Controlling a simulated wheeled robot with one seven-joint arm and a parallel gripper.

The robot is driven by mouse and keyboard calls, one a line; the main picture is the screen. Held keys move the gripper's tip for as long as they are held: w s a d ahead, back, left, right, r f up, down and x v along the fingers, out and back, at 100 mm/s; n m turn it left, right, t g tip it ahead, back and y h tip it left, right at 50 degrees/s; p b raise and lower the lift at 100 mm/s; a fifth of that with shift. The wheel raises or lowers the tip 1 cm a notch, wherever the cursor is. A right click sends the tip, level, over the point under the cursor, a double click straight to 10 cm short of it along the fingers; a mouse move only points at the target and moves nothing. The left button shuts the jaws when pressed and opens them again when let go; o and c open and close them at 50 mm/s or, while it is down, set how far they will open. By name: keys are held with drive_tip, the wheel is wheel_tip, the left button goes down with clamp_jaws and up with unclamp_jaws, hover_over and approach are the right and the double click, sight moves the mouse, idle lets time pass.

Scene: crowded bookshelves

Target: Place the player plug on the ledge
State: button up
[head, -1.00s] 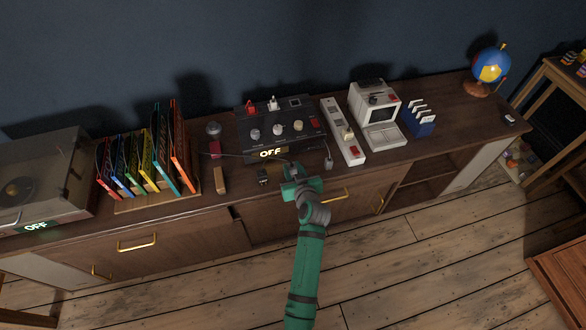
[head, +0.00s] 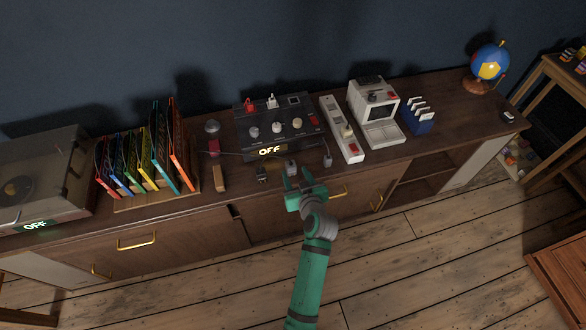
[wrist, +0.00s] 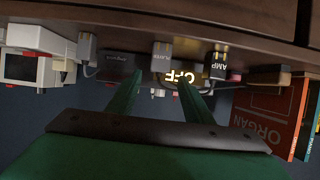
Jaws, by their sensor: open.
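The player plug (wrist: 161,54) is a small grey block lettered PLAYER in the wrist view. It sits near the front edge of the dark brown cabinet top (wrist: 150,20) and also shows as a grey block in the head view (head: 291,163). My green gripper (head: 298,179) is open just in front of the cabinet edge, its two fingers pointing towards the plug. In the wrist view the gripper's fingertips (wrist: 161,76) lie either side of the plug's line, with the plug beyond them and nothing held. I cannot tell which strip counts as the ledge.
A plug lettered AMP (wrist: 216,64) stands beside the player plug, and another grey plug (head: 328,160) is on its other side. Behind are the OFF-lit control box (head: 280,127) and a white power strip (head: 342,130).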

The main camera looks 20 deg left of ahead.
drive_tip(key=s+d+f+m+t+h, duration=0.15)
drive_tip(key=s+d, duration=0.25)
drive_tip(key=s, duration=0.4)
drive_tip(key=s+d+m+h, duration=0.2)
drive_tip(key=s+d, duration=0.3)
drive_tip(key=s, duration=0.3)
drive_tip(key=s+d+f+m+t+h, duration=0.15)
drive_tip(key=s+d, duration=0.25)
drive_tip(key=s, duration=0.5)
drive_tip(key=s+d+r+m+h, duration=0.1)
drive_tip(key=s+r, duration=0.5)
drive_tip(key=s, duration=0.1)
drive_tip(key=s+d+r+t+h, duration=0.1)
drive_tip(key=s+d+r, duration=0.1)
drive_tip(key=s+r, duration=0.4)
drive_tip(key=shift+s+d+m, duration=0.3)
drive_tip(key=shift+s+m, duration=0.1)
drive_tip(key=shift+s, duration=0.75)
